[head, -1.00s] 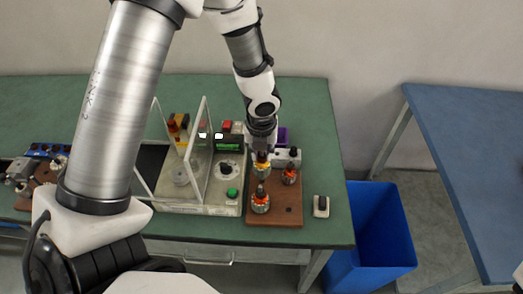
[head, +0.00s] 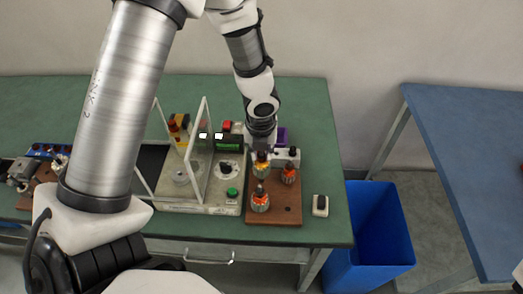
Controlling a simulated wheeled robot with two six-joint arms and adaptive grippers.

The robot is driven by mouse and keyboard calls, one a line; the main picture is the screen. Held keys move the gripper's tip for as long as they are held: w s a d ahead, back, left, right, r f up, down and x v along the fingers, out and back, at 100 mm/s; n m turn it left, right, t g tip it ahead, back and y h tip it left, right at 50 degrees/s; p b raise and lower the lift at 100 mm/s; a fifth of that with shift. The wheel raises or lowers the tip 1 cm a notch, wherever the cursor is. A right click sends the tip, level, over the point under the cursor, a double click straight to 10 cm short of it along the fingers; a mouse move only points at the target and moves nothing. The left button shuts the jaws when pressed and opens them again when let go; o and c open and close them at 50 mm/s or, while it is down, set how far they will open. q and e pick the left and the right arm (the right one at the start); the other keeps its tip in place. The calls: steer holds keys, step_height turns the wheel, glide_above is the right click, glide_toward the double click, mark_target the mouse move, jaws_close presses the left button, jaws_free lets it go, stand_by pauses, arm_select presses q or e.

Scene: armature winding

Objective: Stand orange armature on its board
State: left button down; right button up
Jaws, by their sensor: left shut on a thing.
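The brown board (head: 275,215) lies on the green table, right of the winding machine. My left gripper (head: 261,152) points down over the board's back left part and is shut on an armature (head: 261,169) with an orange-yellow top. That armature is upright at the board; I cannot tell if its base touches it. Two more armatures with orange parts stand on the board, one at the front left (head: 260,201) and one at the back right (head: 289,174). My right gripper is not in view.
The winding machine (head: 200,208) with clear upright panels stands left of the board. A grey box with black knobs (head: 288,156) and a purple item (head: 282,136) are behind it. A small switch box (head: 320,206) lies to the right. A blue bin (head: 375,225) stands on the floor.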

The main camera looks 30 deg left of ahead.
arm_select(q)
steer(key=shift+f+b, duration=0.35)
steer(key=shift+f, duration=0.05)
steer(key=shift+f+b, duration=0.3)
steer(key=shift+f, duration=0.05)
steer(key=shift+f+b, duration=0.7)
steer(key=c, duration=0.9)
jaws_free()
steer(key=shift+o, duration=0.2)
steer(key=shift+r, duration=0.1)
step_height(320, 180, up, 4)
steer(key=p, duration=0.5)
steer(key=shift+r, duration=0.25)
steer(key=shift+s+f, duration=0.1)
